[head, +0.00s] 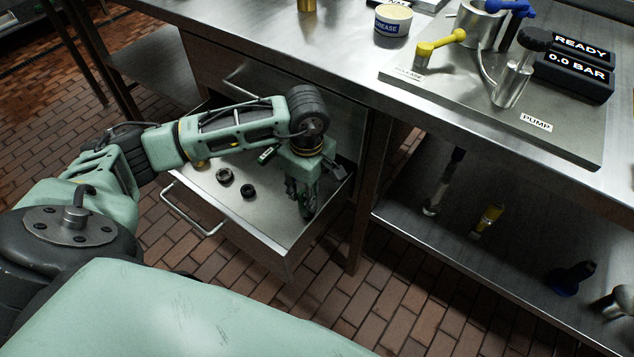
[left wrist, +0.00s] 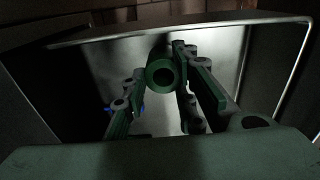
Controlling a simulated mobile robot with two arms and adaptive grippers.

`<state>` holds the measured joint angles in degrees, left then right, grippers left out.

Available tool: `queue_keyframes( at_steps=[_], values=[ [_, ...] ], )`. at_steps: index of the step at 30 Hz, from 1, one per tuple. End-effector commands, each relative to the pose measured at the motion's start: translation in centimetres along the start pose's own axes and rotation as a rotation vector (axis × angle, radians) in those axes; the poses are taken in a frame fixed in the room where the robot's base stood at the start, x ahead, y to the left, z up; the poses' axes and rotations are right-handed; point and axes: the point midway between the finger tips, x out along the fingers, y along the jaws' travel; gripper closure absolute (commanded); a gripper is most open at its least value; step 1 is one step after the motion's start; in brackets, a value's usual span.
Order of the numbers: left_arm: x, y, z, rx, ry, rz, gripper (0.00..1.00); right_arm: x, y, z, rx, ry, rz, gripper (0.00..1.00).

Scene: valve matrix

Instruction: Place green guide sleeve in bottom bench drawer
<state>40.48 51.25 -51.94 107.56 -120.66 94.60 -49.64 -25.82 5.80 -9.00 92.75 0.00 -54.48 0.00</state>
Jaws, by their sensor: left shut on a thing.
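The green guide sleeve (left wrist: 163,74) shows in the left wrist view as a round green ring with a dark bore. My left gripper (left wrist: 160,82) is shut on it, a finger on each side. In the head view, my left gripper (head: 304,203) points down inside the open bench drawer (head: 205,188), near its right front corner. The sleeve is mostly hidden by the fingers there, and I cannot tell whether it touches the drawer floor. My right gripper is in neither view.
Two black rings (head: 236,184) lie on the drawer floor. A closed drawer front with a handle (head: 246,82) is above. The bench top holds a grease tub (head: 392,22) and a pump plate (head: 450,86). A lower shelf (head: 470,265) with several tools is to the right.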

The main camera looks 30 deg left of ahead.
Motion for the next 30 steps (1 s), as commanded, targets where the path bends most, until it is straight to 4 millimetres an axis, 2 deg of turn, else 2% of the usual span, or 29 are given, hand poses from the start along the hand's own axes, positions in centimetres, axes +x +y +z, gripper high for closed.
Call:
queue_keyframes(
  at_steps=[5, 12, 15, 30],
  values=[
    [0.8, 0.6, 0.0, -0.001, -0.001, 0.003, 1.00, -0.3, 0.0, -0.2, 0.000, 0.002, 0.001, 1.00],
    [1.2, 4.2, 0.1, 0.000, -0.001, -0.001, 1.00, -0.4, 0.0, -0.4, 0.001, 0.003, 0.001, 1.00],
    [2.0, 4.0, 0.1, 0.000, 0.000, -0.001, 1.00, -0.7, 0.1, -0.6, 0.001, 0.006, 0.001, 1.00],
    [2.3, 4.0, 0.0, 0.001, 0.000, 0.001, 1.00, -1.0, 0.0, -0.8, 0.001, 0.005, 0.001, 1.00]
  ],
)
